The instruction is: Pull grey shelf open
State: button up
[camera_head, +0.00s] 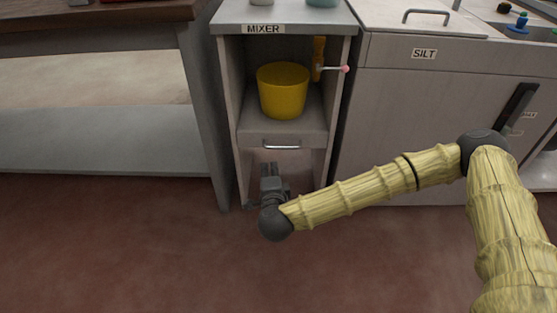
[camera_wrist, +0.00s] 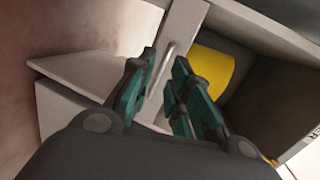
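The grey shelf (camera_head: 250,124) sits between the side walls of the MIXER cabinet (camera_head: 227,85). Its front has a metal bar handle (camera_head: 281,147). My gripper (camera_head: 269,166) is just below and left of the handle in the head view, pointing toward the cabinet. In the wrist view my gripper (camera_wrist: 164,66) is open, with its two teal-padded fingers apart. The handle (camera_wrist: 168,61) shows in the gap between the fingertips, against the pale shelf front (camera_wrist: 184,28). I cannot tell whether the fingers touch it.
A yellow bucket (camera_head: 283,92) stands on the shelf; it also shows in the wrist view (camera_wrist: 212,68). An orange-handled tool (camera_head: 318,58) and a pink-tipped rod (camera_head: 334,68) are at the right wall. A SILT cabinet (camera_head: 410,110) stands right, a table (camera_head: 100,130) left. The floor in front is clear.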

aim_at(278, 148)
jog(key=shift+w+d+f+m+t+h+b, duration=0.1)
jog(key=shift+w+d+f+m+h+b, duration=0.25)
jog(key=shift+w+b, duration=1.25)
jog(key=shift+w+d+f+m+t+h+b, duration=0.1)
jog(key=shift+w+d+f+m+h+b, duration=0.25)
jog(key=shift+w, duration=2.5)
jog(key=shift+w+d+f+m+t+h+b, duration=0.1)
jog(key=shift+w+d+f+m+b, duration=0.3)
jog(key=shift+w+b, duration=1.2)
jog(key=shift+w+d+r+p, duration=0.1)
jog(key=shift+w+r+p, duration=0.1)
jog(key=shift+w+p, duration=0.45)
grip_shut()
